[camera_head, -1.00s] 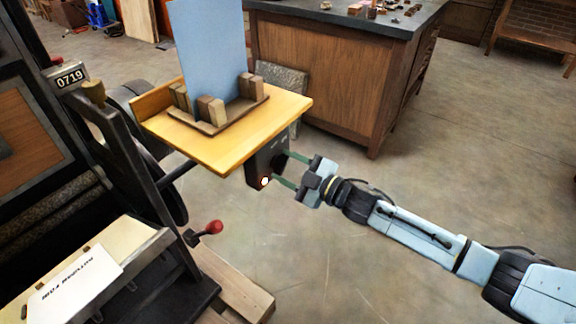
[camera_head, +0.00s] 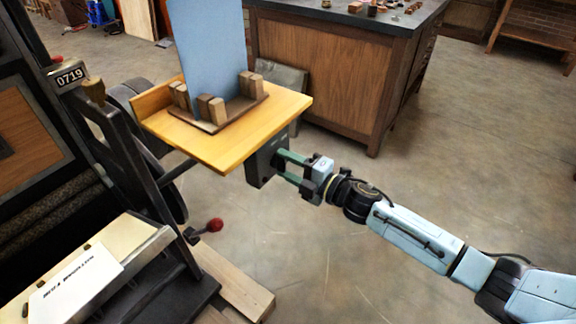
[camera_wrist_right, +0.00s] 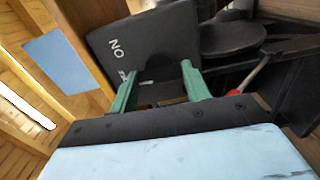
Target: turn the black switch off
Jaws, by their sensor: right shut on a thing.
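The black switch box (camera_head: 257,167) hangs under the right edge of the yellow wooden board. In the right wrist view its dark face (camera_wrist_right: 150,48) carries upside-down "ON" lettering. A second marking lower down is partly hidden by a finger. In the right wrist view the fingers (camera_wrist_right: 160,82) reach to the box face. No light shows on the box. My left gripper is not in view.
The yellow board (camera_head: 215,155) holds a blue sheet (camera_head: 207,60) between wooden blocks. The dark press frame (camera_head: 125,150) stands to the left, with a red-knobbed lever (camera_head: 214,225) below the board. A wooden cabinet (camera_head: 320,80) stands behind. The floor at right is open.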

